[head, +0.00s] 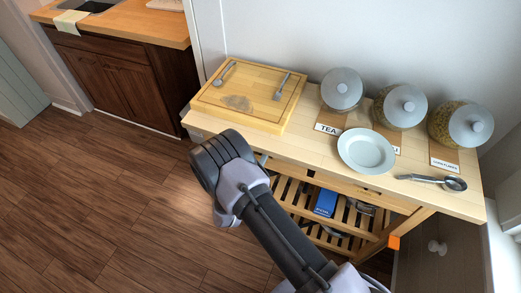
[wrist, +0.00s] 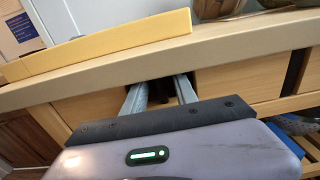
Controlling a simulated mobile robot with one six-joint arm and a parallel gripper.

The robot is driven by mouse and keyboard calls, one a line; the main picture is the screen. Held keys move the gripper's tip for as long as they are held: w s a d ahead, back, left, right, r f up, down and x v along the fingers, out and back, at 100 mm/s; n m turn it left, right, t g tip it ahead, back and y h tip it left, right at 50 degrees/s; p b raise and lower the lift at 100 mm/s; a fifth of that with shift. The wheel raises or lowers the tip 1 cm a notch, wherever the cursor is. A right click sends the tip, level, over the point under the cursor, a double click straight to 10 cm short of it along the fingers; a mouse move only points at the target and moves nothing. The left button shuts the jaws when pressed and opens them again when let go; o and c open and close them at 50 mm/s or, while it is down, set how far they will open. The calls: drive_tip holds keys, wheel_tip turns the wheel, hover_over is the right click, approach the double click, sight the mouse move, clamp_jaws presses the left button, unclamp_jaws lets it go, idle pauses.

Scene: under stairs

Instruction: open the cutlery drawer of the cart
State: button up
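The wooden cart (head: 300,148) stands against the wall, with drawer fronts under its top. A right-hand drawer front (head: 345,185) shows in the head view, while my arm covers much of the front to its left. In the wrist view, my gripper (wrist: 160,86) points at a pale wooden drawer front (wrist: 240,84) just below the top's edge. Its two grey fingers are apart, with a dark gap or recess between and behind them. I cannot tell whether they touch anything. The fingers are hidden in the head view. No drawer is visibly pulled out.
On the cart top are a cutting board (head: 250,95) with cutlery, several lidded jars (head: 399,106), a plate (head: 366,151) and a spoon (head: 440,182). A slatted shelf (head: 300,205) below holds a blue box (head: 326,202). Wooden floor (head: 90,205) is clear to the left.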

drive_tip(key=shift+w+d, duration=0.2)
drive_tip(key=shift+w, duration=0.25)
clamp_jaws()
idle(1.1)
